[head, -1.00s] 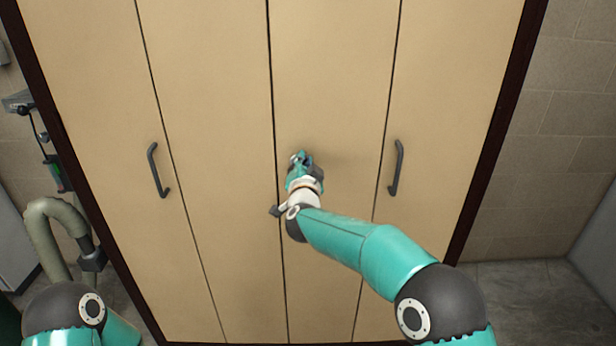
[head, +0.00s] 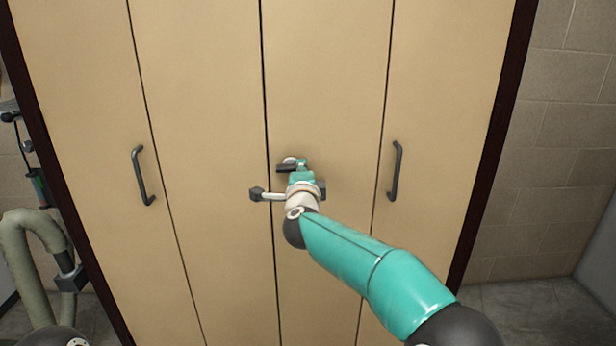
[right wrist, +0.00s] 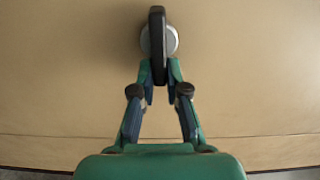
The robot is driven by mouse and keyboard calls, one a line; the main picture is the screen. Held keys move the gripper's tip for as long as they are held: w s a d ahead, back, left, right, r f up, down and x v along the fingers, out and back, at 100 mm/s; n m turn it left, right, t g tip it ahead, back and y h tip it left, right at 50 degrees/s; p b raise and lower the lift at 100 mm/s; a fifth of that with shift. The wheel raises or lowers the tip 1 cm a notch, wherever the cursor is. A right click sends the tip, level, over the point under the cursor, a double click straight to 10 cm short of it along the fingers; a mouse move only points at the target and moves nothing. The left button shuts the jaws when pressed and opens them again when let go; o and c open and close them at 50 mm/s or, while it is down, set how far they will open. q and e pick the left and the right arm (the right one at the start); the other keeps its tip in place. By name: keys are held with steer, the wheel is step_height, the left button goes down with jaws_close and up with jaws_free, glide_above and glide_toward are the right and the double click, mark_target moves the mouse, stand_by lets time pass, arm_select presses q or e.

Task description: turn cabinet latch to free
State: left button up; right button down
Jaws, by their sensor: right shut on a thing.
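The cabinet latch is a dark bar (head: 286,168) on a round silver base, mounted on the cabinet door just right of the middle seam. The bar lies about level in the head view. In the right wrist view the latch bar (right wrist: 157,22) stands in front of its silver disc and crosses square to the door seam. My right gripper (head: 299,167) is at the latch, and its two fingers (right wrist: 160,78) are shut on the near end of the bar. My left gripper is out of view.
The tall beige cabinet (head: 200,80) has several panels and a dark frame. Grey bar handles stand out at the left (head: 141,176) and right (head: 396,171). A thick bent hose (head: 35,250) is beside the cabinet at left. Floor shows at lower right.

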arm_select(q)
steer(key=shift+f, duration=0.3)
arm_select(e)
steer(key=shift+f+m, duration=0.3)
steer(key=shift+f, duration=0.1)
steer(key=c, duration=1.2)
jaws_free()
steer(key=shift+w, duration=0.1)
steer(key=shift+r, duration=0.15)
steer(key=s, duration=1.2)
